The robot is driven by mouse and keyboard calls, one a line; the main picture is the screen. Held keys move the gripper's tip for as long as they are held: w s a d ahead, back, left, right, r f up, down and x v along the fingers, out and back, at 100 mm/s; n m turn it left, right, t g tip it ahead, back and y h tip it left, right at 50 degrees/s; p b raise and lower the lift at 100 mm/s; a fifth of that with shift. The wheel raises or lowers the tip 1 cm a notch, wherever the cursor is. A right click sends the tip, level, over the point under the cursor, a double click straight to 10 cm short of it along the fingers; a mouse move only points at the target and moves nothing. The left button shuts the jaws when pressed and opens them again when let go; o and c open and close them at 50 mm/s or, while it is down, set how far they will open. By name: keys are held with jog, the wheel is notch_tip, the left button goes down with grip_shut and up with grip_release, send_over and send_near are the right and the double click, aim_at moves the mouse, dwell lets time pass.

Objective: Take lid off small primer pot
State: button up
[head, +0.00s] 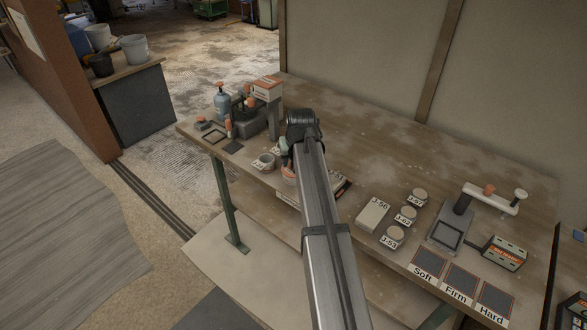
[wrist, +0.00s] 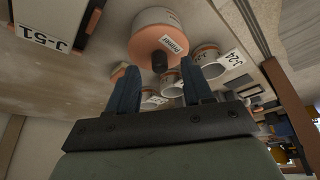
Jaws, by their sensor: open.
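The small primer pot (wrist: 154,17) is white, with a salmon-orange lid (wrist: 148,42) labelled "Primer" and a dark knob (wrist: 160,62). The lid is on the pot. My gripper (wrist: 158,78) is open, and in the wrist view the knob appears between its two blue fingertips; I cannot tell how deep it sits, and no grip shows. In the head view, my gripper (head: 284,152) is just above the salmon-coloured pot (head: 289,172) near the bench's front edge, and my arm hides part of that area.
White labelled pots, one marked J-24 (wrist: 208,62), stand close beside the primer pot. A box marked J-51 (wrist: 48,22) lies on the other side. In the head view, a blue bottle (head: 222,103) and several tools crowd the bench's left end. The bench's back middle is clear.

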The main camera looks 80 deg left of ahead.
jog(key=shift+x, duration=0.95)
jog(key=shift+c, duration=0.3)
jog(key=shift+r, duration=0.1)
grip_shut()
